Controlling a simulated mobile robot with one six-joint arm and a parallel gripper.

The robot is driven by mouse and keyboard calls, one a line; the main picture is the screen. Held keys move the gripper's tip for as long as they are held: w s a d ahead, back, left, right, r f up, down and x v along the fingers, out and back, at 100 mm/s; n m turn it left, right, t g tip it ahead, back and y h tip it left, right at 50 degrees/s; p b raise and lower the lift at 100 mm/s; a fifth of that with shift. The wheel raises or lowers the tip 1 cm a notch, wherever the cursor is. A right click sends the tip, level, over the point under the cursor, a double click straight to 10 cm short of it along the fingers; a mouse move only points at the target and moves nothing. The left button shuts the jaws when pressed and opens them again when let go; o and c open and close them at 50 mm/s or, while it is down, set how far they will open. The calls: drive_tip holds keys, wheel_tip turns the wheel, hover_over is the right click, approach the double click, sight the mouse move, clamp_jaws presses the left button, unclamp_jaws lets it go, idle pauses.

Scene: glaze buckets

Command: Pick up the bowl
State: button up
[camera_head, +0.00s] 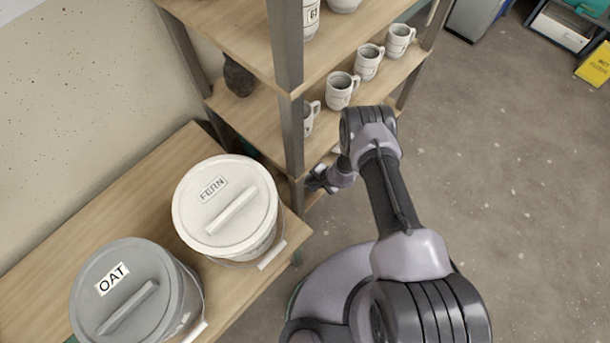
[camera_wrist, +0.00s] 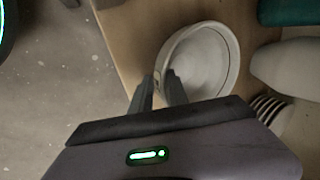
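A pale off-white bowl (camera_wrist: 207,58) sits on a wooden shelf board in the wrist view, its round opening facing the camera. My gripper (camera_wrist: 164,76) has its two dark fingers apart at the bowl's left rim. The near-left part of the rim shows between the fingertips, one finger outside and one over the inside. I cannot tell whether they touch it. In the head view my gripper (camera_head: 318,181) reaches into the lower shelf beside the metal post. The bowl cannot be made out there.
Mugs (camera_head: 341,90) line the shelf above my gripper. A dark vase (camera_head: 239,77) stands behind the post. Lidded buckets marked FERN (camera_head: 222,203) and OAT (camera_head: 128,293) stand on a bench at left. Other pale ware (camera_wrist: 290,68) lies close right of the bowl. Open floor is at right.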

drive_tip(key=shift+r, duration=0.1)
drive_tip(key=shift+c, duration=0.2)
clamp_jaws()
idle(1.1)
